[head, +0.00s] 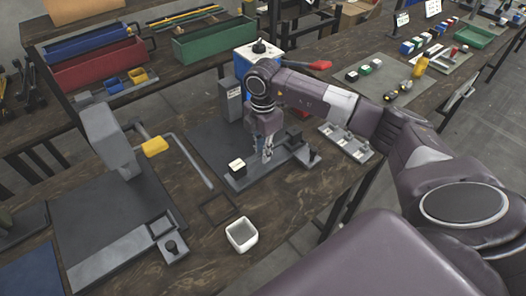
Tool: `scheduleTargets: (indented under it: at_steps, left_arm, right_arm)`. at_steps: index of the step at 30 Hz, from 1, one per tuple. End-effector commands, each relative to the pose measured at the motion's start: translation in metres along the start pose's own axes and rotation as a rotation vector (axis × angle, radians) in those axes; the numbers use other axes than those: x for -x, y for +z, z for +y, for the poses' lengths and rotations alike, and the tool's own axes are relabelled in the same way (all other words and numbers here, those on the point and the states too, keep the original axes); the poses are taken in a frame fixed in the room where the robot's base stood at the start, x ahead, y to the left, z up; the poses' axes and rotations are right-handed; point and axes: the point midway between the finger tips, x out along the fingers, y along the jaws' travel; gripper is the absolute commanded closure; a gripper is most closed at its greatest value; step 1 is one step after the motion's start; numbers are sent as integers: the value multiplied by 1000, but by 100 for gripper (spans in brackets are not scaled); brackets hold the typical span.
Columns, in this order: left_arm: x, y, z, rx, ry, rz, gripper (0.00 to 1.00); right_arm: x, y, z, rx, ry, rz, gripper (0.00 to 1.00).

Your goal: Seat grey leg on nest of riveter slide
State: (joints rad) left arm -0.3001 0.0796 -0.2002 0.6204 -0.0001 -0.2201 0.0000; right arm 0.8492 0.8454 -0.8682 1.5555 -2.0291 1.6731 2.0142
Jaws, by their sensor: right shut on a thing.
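My right gripper (267,156) points down over the slide (262,174) of the blue riveter (243,62). It is shut on a small grey piece, which looks like the grey leg; the fingers hide most of it. I cannot tell whether the piece touches the slide or its nest, which the fingers also cover. A block with a white top and black sides (237,168) stands at the left end of the slide. A dark knob or clamp (309,156) is at the right end. My left gripper is out of view.
A grey press with a yellow-handled lever (155,146) stands to the left. A white square cup (241,236) is in front of the slide. A tray with small metal parts (346,141) lies to the right. Red (100,68) and green (214,40) bins are behind.

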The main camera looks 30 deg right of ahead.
Motion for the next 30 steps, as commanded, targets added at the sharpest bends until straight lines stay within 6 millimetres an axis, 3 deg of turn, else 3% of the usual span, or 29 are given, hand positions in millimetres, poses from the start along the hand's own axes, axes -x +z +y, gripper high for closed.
scheduleTargets:
  at_steps: [27, 28, 30]
  left_arm:
    - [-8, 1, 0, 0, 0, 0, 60]
    - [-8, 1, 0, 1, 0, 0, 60]
    - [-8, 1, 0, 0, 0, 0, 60]
  right_arm:
    - [-13, 0, 0, 0, 1, 0, 100]
    - [-13, 0, 0, 0, 1, 0, 87]
    - [-13, 0, 0, 0, 1, 0, 79]
